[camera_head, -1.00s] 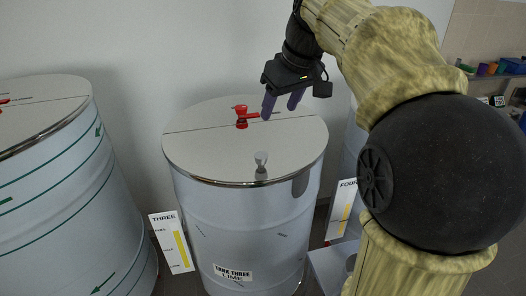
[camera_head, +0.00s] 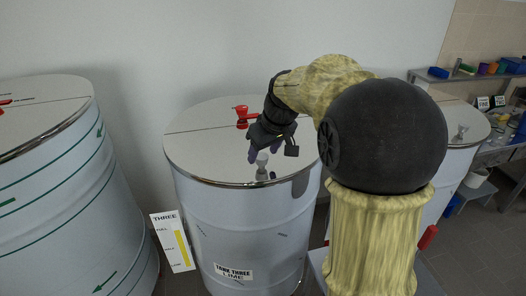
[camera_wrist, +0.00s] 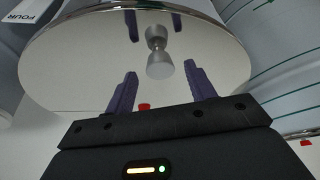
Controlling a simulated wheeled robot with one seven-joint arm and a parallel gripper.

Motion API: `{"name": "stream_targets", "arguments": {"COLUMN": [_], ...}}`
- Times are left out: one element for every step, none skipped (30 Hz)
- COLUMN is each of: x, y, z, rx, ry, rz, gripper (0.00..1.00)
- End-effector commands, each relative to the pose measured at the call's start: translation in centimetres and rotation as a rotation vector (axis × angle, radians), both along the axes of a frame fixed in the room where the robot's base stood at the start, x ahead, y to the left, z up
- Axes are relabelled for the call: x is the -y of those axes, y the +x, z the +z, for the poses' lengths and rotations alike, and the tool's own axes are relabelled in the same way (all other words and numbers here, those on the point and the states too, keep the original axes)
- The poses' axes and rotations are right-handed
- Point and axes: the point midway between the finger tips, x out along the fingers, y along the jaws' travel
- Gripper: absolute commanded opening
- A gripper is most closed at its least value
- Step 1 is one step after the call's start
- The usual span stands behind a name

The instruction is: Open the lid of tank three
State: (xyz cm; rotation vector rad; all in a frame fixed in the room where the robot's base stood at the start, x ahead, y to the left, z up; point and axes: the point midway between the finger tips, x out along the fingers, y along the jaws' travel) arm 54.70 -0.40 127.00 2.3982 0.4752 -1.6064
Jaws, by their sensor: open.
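Tank three (camera_head: 240,235) is a shiny metal drum labelled "TANK THREE LIME". Its flat lid (camera_head: 205,150) lies closed, with a seam across it. A small grey knob (camera_head: 262,158) stands on the lid's front half. A red handle (camera_head: 242,116) sits at the seam. My gripper (camera_head: 257,153) is over the front half, its purple fingers close to the knob and partly overlapping it. In the wrist view my gripper (camera_wrist: 161,84) is open and empty. The knob (camera_wrist: 158,66) shows beyond the fingertips, roughly centred between them, with its reflection in the lid (camera_wrist: 85,60).
A large tank with green stripes (camera_head: 60,195) stands close on the left. Another tank (camera_head: 465,133) stands to the right, partly behind my arm. A level sign marked THREE (camera_head: 172,243) is at the left front of tank three. Shelves (camera_head: 470,78) are at far right.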

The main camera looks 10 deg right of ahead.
Motion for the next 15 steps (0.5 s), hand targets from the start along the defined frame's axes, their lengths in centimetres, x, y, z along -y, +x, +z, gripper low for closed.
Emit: {"name": "stream_targets", "arguments": {"x": [-0.13, -0.17, -0.22, -0.24, -0.27, -0.28, -0.28, -0.3, -0.29, -0.3, -0.31, -0.31, -0.31, -0.31, -0.31], "y": [0.19, 0.26, 0.33, 0.38, 0.41, 0.44, 0.45, 0.45, 0.45, 0.44, 0.45, 0.44, 0.44, 0.44, 0.44], "z": [-0.44, -0.65, -0.89, -1.02, -1.1, -1.16, -1.18, -1.19, -1.18, -1.17, -1.16, -1.16, -1.16, -1.15, -1.15], "rx": [0.0, 0.0, 0.0, 0.0, 0.001, 0.001, 0.001, 0.002, 0.002, 0.002, 0.002, 0.002, 0.002, 0.002, 0.002], "ry": [0.001, 0.001, 0.001, 0.001, 0.0, 0.0, 0.0, 0.0, 0.0, 0.0, 0.0, 0.0, 0.0, 0.0, 0.0], "rz": [0.0, 0.0, 0.0, 0.0, 0.001, 0.001, 0.001, 0.001, 0.001, 0.001, 0.001, 0.002, 0.002, 0.002, 0.002], "gripper": [0.55, 0.55, 0.55, 0.55, 0.55, 0.55, 0.55, 0.55, 0.55, 0.55, 0.55, 0.55, 0.51, 0.45, 0.37]}}
